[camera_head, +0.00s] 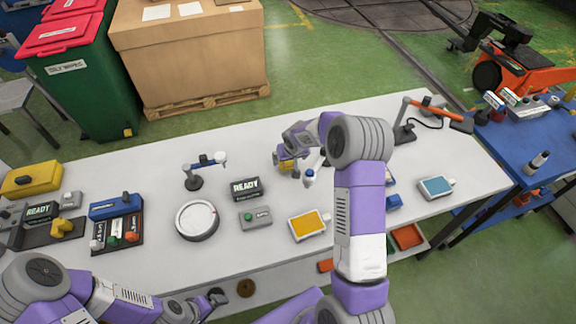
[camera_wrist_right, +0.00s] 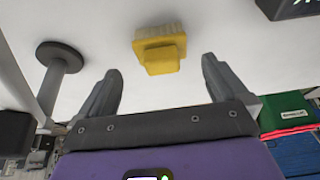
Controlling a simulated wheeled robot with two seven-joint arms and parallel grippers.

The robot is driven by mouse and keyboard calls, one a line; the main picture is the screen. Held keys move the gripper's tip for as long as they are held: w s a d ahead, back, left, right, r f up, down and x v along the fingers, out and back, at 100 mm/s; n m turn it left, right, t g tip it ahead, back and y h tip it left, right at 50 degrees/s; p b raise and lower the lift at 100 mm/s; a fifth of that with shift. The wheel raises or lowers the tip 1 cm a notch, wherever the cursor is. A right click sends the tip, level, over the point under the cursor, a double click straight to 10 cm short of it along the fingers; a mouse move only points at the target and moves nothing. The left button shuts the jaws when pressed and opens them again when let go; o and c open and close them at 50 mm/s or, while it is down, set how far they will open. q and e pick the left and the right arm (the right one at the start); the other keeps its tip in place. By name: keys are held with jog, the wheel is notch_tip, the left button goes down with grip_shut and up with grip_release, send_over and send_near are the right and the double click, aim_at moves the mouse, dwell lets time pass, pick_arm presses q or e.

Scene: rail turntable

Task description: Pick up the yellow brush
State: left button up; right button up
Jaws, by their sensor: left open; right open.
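The yellow brush (camera_wrist_right: 160,50), with pale bristles, lies on the white table ahead of my right gripper (camera_wrist_right: 162,72) in the right wrist view. The right fingers are open and apart, with the brush just beyond their tips and centred between them; nothing is held. In the head view the brush (camera_head: 287,165) is partly hidden by the right gripper (camera_head: 290,155). My left gripper (camera_head: 214,298) is open and empty near the table's front edge, far from the brush.
A white and blue bottle (camera_head: 310,177) stands close right of the brush. A yellow-screened tablet (camera_head: 309,225) lies in front. Bare table (camera_head: 140,180) shows at the left.

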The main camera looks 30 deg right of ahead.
jog(key=x, duration=0.4)
jog(key=shift+a+f, duration=0.15)
jog(key=shift+s, duration=0.1)
jog(key=shift+c, duration=0.3)
jog(key=c, duration=1.1)
notch_tip(320, 180, up, 10)
jog(key=shift+r, duration=0.1)
